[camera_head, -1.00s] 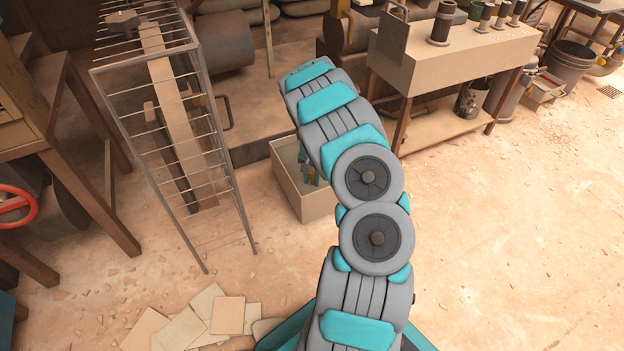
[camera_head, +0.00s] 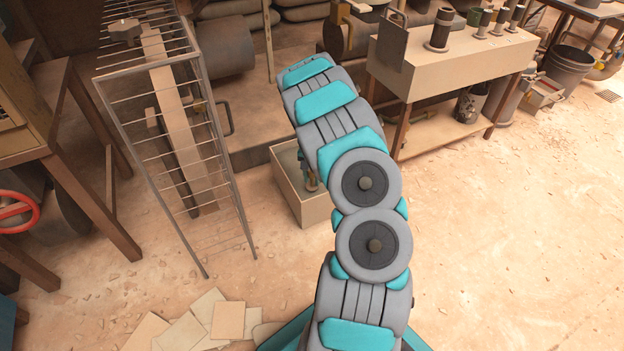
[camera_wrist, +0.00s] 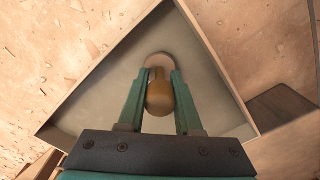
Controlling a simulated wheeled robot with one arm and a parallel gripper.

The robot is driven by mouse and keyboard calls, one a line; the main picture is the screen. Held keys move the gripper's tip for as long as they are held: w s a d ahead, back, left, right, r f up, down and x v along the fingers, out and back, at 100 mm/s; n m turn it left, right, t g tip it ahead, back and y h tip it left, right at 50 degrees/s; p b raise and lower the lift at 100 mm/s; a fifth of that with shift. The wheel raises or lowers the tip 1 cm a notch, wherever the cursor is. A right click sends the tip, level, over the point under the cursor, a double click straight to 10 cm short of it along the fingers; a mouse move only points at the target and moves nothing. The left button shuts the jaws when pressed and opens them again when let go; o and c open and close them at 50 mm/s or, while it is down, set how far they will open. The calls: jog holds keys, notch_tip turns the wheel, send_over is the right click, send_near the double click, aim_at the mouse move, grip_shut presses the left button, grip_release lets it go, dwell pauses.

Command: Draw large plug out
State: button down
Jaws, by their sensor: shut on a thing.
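My gripper (camera_wrist: 159,92) is shut on a brass-coloured rounded plug (camera_wrist: 159,98), one teal finger on each side of it. A pale round disc or opening (camera_wrist: 158,61) shows just beyond the plug; I cannot tell whether it is part of the plug or of the surface behind. Both sit within the outline of a pale open box (camera_wrist: 90,90). In the head view this box (camera_head: 310,210) stands on the floor behind my arm. My gripper (camera_head: 309,178) shows there only in part, inside the box's outline, and the arm hides the rest.
A metal wire rack (camera_head: 205,130) stands left of the box. A bench with dark cylinders (camera_head: 450,65) stands at the back right. Loose flat tiles (camera_head: 215,318) lie on the floor at the front left. The floor on the right is clear.

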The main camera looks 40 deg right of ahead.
jog(key=shift+r, duration=1.15)
jog(key=shift+r, duration=0.1)
jog(key=shift+r+p, duration=0.45)
jog(key=shift+r, duration=0.4)
